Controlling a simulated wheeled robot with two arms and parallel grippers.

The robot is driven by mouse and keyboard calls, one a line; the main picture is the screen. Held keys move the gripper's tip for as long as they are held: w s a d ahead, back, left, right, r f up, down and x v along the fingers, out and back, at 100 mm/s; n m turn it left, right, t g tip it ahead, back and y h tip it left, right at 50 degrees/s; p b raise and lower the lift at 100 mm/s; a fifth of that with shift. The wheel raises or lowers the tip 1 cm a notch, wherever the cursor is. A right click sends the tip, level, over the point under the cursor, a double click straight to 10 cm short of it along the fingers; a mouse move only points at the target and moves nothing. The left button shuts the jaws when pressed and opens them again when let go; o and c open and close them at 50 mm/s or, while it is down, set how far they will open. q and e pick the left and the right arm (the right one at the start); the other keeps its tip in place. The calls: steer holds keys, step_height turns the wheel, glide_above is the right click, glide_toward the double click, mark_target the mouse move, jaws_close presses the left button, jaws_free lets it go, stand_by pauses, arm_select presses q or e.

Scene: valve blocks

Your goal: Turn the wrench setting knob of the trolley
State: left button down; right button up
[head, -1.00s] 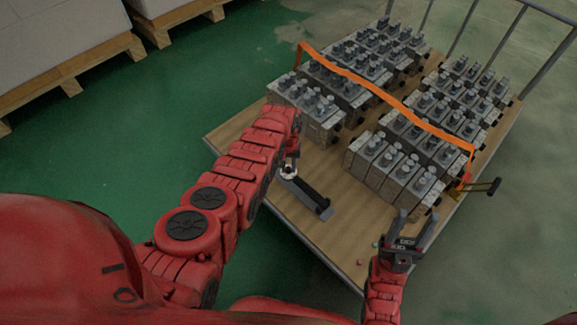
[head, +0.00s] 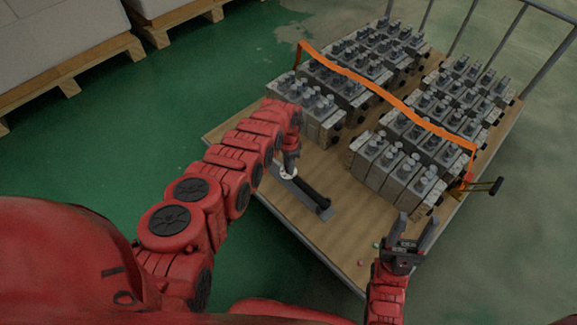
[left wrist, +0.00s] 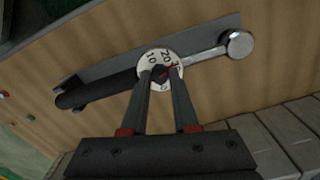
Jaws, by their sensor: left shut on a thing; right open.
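The torque wrench (head: 312,195) with a black handle lies on a grey holder on the wooden trolley (head: 345,235). Its round white setting knob (head: 289,173) carries black numbers. In the left wrist view the knob (left wrist: 152,66) shows 10 and 20 and a small red mark, with the black handle (left wrist: 97,88) to the left and the round metal head (left wrist: 240,44) to the right. My left gripper (left wrist: 162,74) is shut on the knob's centre, which the fingertips partly hide. My right gripper (head: 404,245) is open and empty above the trolley's front right corner.
Rows of grey valve blocks (head: 395,175) stand on the trolley behind the wrench. An orange strap (head: 390,95) runs over them to a ratchet (head: 485,187). Small coloured bits lie near my right gripper. Pallets with boxes (head: 70,75) stand at the upper left.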

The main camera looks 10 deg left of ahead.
arm_select(q)
steer(key=shift+m, duration=1.1)
steer(key=c, duration=0.7)
jaws_free()
